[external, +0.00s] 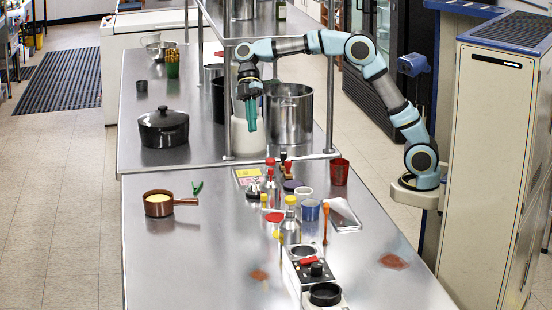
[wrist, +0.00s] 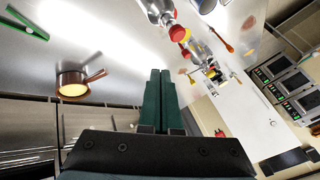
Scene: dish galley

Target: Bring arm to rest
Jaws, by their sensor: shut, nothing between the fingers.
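My arm reaches in from the right in the external view, bent over the steel counter (external: 230,265). My gripper (external: 251,122) hangs with its fingers pointing down, in front of a white container (external: 247,140) by the shelf post. In the wrist view the two green fingers (wrist: 158,80) lie together, shut, with nothing between them. The fingertips are above the counter and apart from the brown pan.
A brown pan (external: 158,204), a black lidded pot (external: 163,128), a tall steel pot (external: 290,113) and a red cup (external: 339,171) stand on the counter. Several bottles crowd its middle. A shelf post (external: 228,100) is close to my gripper. The front left counter is clear.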

